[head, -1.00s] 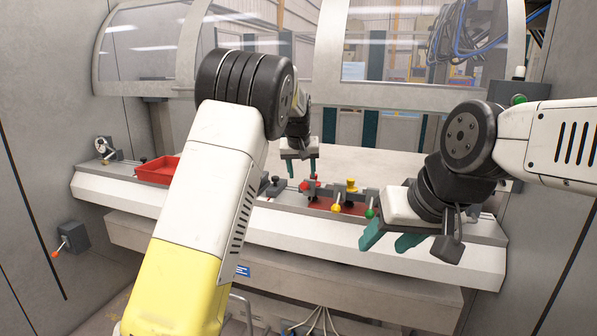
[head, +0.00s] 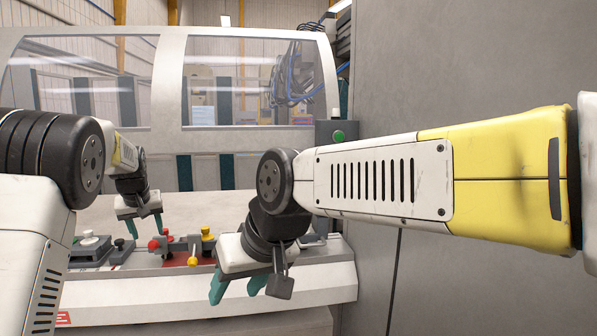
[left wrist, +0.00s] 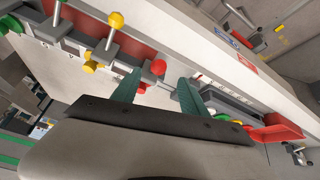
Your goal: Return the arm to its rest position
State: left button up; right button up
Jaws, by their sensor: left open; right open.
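My left gripper (head: 143,226) is open and empty in the head view, above the bender's front ledge, left of the clamps. In the left wrist view its two green fingers (left wrist: 158,92) are spread with nothing between them. My right gripper (head: 236,290) is open and empty in the head view, with its green fingers pointing down in front of the ledge. A red-knobbed clamp (head: 156,244) and a yellow-knobbed clamp (head: 206,236) stand on the ledge between the two grippers. The red knob (left wrist: 158,68) also shows close to the left fingers in the left wrist view.
The panel bender's ledge (head: 300,282) runs across the front. A grey wall (head: 450,80) closes off the right side. A green button (head: 338,136) sits on a post at the ledge's right end. A red tray (left wrist: 277,132) shows in the left wrist view.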

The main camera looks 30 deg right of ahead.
pick_arm(q)
jog(key=s+a+r+h, duration=0.1)
jog(key=s+a+r, duration=0.25)
jog(key=s, duration=0.35)
jog(key=s+a+r, duration=0.2)
jog(key=s+a, duration=0.2)
jog(key=s, duration=0.3)
jog(key=s+a+r+h, duration=0.1)
jog(key=s+a+r, duration=0.25)
jog(key=s, duration=0.35)
jog(key=s+a+f, duration=0.1)
jog(key=s+f, duration=0.1)
jog(key=s, duration=0.9)
jog(key=s+a+f, duration=0.1)
jog(key=s+f, duration=0.2)
jog(key=s, duration=0.8)
jog(key=shift+a+y, duration=0.2)
jog(key=shift+y, duration=0.2)
jog(key=shift+a, duration=0.55)
jog(key=shift+d, duration=0.1)
